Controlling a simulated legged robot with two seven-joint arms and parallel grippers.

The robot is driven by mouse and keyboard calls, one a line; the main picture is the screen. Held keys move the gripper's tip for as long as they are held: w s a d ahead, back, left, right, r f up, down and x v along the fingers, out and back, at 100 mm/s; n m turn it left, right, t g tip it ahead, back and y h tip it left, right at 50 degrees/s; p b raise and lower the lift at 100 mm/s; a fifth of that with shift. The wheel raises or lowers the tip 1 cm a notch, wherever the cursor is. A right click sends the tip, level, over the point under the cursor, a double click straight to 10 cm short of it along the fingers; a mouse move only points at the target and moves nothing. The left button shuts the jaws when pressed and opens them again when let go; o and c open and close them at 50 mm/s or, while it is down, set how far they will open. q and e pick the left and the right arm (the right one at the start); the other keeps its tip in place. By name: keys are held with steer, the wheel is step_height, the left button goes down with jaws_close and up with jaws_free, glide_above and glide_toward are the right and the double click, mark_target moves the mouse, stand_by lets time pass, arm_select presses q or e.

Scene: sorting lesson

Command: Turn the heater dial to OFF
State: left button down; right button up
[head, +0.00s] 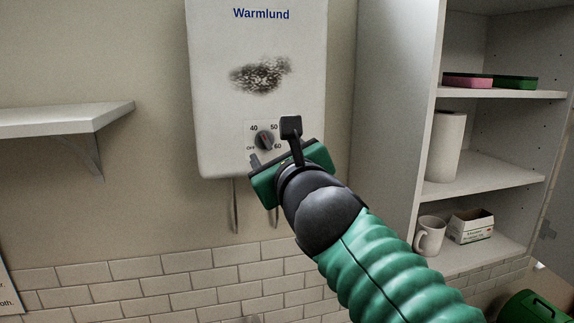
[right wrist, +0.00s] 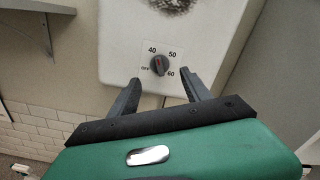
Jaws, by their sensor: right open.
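The heater (head: 222,110) is a white wall box marked Warmlund, with a dark sooty patch on its front. Its dark round dial (head: 264,140) sits low on the front, with OFF, 40, 50 and 60 printed around it. In the right wrist view the dial (right wrist: 159,65) has a red mark that seems to point up, roughly between 40 and 50. My right gripper (head: 273,144) is open and empty in front of the dial. In the right wrist view its fingers (right wrist: 163,87) are apart, with the dial just beyond their tips, roughly centred. My left gripper is not in view.
Pipes (head: 235,205) come down under the heater. A wall shelf (head: 65,118) is on the left. An open cabinet (head: 490,172) on the right holds a paper roll (head: 446,146), a mug (head: 430,236), a small box (head: 471,226) and sponges (head: 468,80). A green bin (head: 530,308) is at lower right.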

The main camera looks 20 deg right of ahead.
steer(key=s+b, duration=1)
steer(key=b, duration=0.1)
steer(key=s+d+r+n+t+y+p, duration=0.1)
steer(key=d+r+n+t+y+p, duration=0.25)
steer(key=r+n+t, duration=0.9)
steer(key=n+g+y+p, duration=0.2)
steer(key=n+g, duration=0.7)
steer(key=g, duration=0.7)
glide_toward(270, 142)
steer(key=shift+t, duration=0.25)
steer(key=p+x, duration=0.6)
steer(key=x, duration=0.2)
steer(key=shift+a, duration=0.1)
steer(key=shift+w+a+f+p, duration=0.1)
steer(key=shift+w+f+p, duration=0.2)
steer(key=shift+w, duration=0.1)
steer(key=shift+s, duration=0.15)
steer(key=shift+c, duration=0.6)
jaws_close()
